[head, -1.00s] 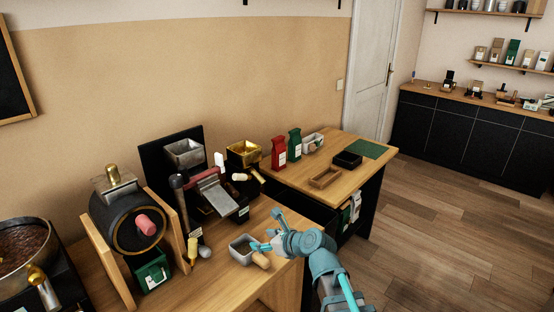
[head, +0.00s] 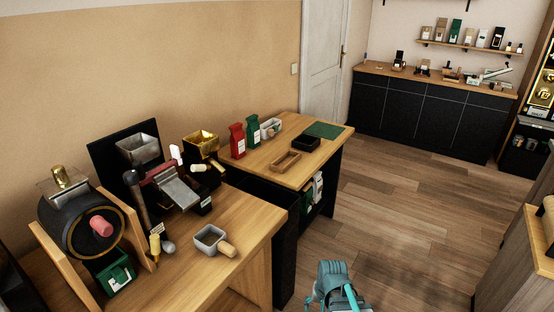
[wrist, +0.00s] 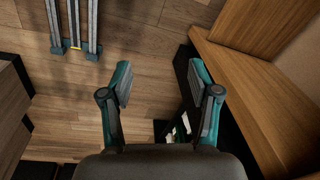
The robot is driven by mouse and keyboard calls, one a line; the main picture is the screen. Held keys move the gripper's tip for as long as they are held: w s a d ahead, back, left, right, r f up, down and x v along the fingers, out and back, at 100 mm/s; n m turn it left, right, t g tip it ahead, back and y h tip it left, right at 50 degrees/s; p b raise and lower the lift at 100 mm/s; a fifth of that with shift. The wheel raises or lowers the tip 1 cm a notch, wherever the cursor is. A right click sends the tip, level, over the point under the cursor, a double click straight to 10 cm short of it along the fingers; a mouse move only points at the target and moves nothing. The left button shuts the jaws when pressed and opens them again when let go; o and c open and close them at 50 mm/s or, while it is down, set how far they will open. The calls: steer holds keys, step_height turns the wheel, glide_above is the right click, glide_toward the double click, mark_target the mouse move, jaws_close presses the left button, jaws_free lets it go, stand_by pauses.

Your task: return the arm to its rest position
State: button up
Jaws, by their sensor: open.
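My gripper (wrist: 160,90) is open and empty in the wrist view, its two teal fingers spread apart over the wooden floor. In the head view only a teal part of my arm (head: 335,285) shows at the bottom edge, right of the near wooden counter (head: 262,222); the fingers cannot be made out there. A grey scoop-like box with a wooden handle (head: 210,238) stands on the near counter, apart from my arm.
A drum machine (head: 75,235) and a gold hopper (head: 200,140) stand on the counter. A second counter (head: 262,165) holds red and green bags, a wooden tray (head: 286,162) and a black tray (head: 306,143). A grey-sided cabinet (head: 515,265) stands at right. Floor between is clear.

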steer(key=s+d+f+n+g, duration=0.1)
steer(key=s+f+g, duration=0.1)
steer(key=s+f, duration=0.4)
steer(key=s+d+f+g, duration=0.1)
steer(key=s+f+g, duration=0.2)
steer(key=s+f, duration=0.4)
steer(key=s+d+f+n+g+h, duration=0.1)
steer(key=s+f, duration=0.6)
steer(key=s, duration=1.2)
steer(key=shift+d+n+g, duration=0.2)
steer(key=shift+n+g, duration=0.1)
steer(key=shift+g, duration=0.6)
